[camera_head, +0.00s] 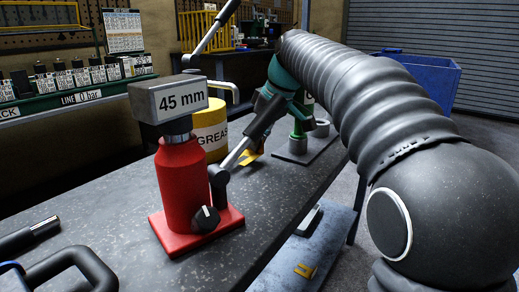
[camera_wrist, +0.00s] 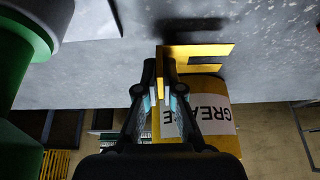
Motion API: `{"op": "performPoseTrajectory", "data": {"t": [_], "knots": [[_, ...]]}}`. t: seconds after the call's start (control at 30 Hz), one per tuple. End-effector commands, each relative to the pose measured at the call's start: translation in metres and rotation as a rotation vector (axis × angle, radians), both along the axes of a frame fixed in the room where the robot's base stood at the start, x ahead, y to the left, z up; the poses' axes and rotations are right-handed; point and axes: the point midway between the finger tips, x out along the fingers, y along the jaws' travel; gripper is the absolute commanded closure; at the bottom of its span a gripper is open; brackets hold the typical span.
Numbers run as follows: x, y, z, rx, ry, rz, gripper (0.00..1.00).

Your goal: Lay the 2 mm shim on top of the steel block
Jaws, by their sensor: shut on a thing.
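The steel block (camera_head: 182,100), a grey block marked "45 mm", sits on top of the red jack (camera_head: 183,180) on the bench. In the wrist view my gripper (camera_wrist: 163,92) is shut on a yellow forked shim (camera_wrist: 195,50), whose two prongs point right. No thickness mark is readable on it. In the head view the shim (camera_head: 252,154) shows only in part, low behind the jack's handle, right of and beyond the block. My gripper is mostly hidden there. The shim is apart from the block.
A yellow grease can (camera_head: 210,130) stands behind the jack and close to my gripper. The jack's handle (camera_head: 262,118) slants up toward my arm. Green equipment (camera_head: 298,135) stands farther right. Another yellow forked piece (camera_head: 305,270) lies on a lower surface. The bench front (camera_head: 150,270) is partly clear.

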Motion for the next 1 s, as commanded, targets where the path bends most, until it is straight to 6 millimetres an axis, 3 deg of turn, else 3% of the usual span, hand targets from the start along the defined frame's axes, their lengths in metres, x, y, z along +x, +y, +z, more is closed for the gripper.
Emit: {"op": "performPoseTrajectory", "data": {"t": [0.13,0.57,0.6,0.67,1.0], "knots": [[-0.001,0.000,-0.016,0.001,-0.001,0.001,1.00],[0.000,-0.001,-0.021,0.000,-0.002,0.001,1.00],[0.000,-0.001,-0.020,0.000,-0.002,0.001,0.85],[0.000,-0.001,-0.020,0.000,-0.002,0.001,0.70],[0.000,-0.001,-0.018,0.000,-0.002,0.001,0.69]]}}
